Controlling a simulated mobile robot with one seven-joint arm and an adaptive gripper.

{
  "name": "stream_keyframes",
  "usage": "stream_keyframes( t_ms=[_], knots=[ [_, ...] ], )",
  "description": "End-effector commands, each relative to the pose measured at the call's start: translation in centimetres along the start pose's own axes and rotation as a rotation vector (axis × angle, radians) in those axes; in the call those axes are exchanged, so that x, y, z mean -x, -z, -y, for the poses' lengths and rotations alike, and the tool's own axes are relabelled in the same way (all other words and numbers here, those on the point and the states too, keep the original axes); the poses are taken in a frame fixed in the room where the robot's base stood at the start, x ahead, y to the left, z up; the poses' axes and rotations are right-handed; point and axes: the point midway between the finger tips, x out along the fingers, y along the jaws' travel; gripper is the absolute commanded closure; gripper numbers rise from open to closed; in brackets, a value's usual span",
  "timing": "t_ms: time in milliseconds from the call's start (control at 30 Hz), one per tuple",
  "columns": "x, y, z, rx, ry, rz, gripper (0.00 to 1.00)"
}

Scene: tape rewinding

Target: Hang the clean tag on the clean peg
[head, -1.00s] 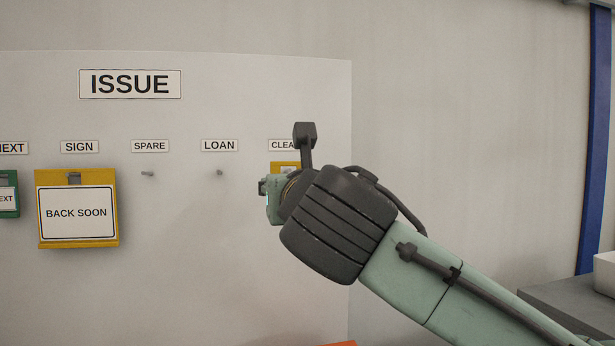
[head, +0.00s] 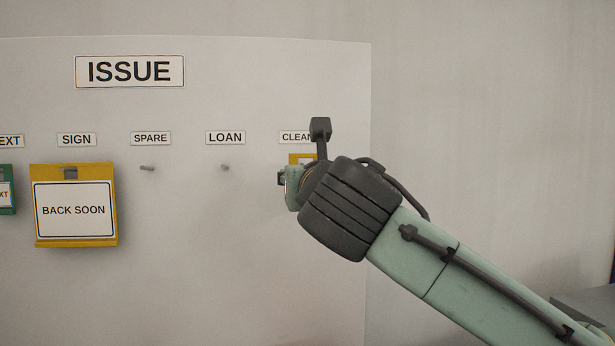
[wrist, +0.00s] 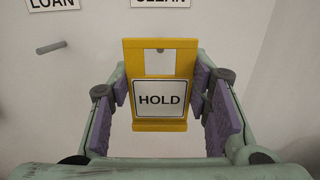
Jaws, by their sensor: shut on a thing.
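A yellow tag (wrist: 160,125) with a white "HOLD" plate is between the purple pads of my gripper (wrist: 160,88). My gripper is shut on its sides. The tag hangs upright, facing me, with a rectangular opening near its top. A small grey peg end (wrist: 160,50) shows at the upper edge of that opening; I cannot tell whether it passes through. The CLEAN label (wrist: 160,3) is above, cut off in the wrist view. In the head view the CLEAN label (head: 295,137) and the tag's yellow top (head: 298,157) are partly hidden by my wrist.
The bare LOAN peg (head: 225,168) and SPARE peg (head: 147,168) are to the left on the white board (head: 180,280). A yellow "BACK SOON" tag (head: 75,210) hangs under SIGN, and a green tag (head: 6,192) is at the left edge. The board's right edge is near my wrist.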

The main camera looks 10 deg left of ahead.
Motion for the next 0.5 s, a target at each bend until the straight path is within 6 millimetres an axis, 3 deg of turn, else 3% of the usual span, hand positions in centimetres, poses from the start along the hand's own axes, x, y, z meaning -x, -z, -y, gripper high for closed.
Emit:
stream_keyframes(
  t_ms=[500],
  knots=[
    [-3.1,0.3,0.0,0.0,-0.001,0.001,0.71]
  ],
)
